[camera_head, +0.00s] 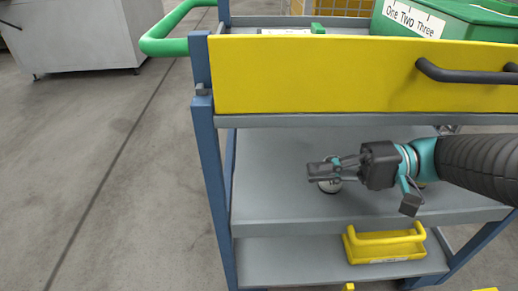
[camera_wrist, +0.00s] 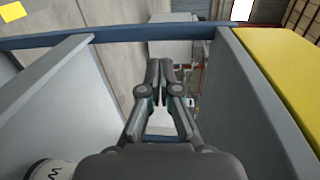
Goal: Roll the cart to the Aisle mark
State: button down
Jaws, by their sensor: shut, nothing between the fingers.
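The cart has blue posts, grey shelves (camera_head: 270,190) and a yellow top panel (camera_head: 330,75). A green push handle (camera_head: 165,44) sticks out at its upper left. My gripper (camera_head: 312,172) is shut and empty, in front of or inside the gap above the middle shelf, pointing left. In the wrist view my gripper (camera_wrist: 158,66) lies between two grey shelf surfaces, with a blue cart post (camera_wrist: 120,34) crossing beyond it. It does not visibly touch the handle. No mark reading Aisle can be made out.
A yellow tray (camera_head: 385,246) stands on the bottom shelf. A green box (camera_head: 455,18) labelled One Two Three rides on top. A light cabinet (camera_head: 75,35) stands back left; floor left of the cart is clear.

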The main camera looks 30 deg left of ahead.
jog(key=w, duration=0.1)
jog(key=y, duration=0.1)
send_near(220, 164)
jog(key=shift+n+g, duration=0.3)
jog(key=shift+g, duration=0.1)
jog(key=x, duration=0.7)
jog(key=shift+w+a+f+p, duration=0.15)
jog(key=shift+a+f+p, duration=0.1)
jog(key=shift+p, duration=0.05)
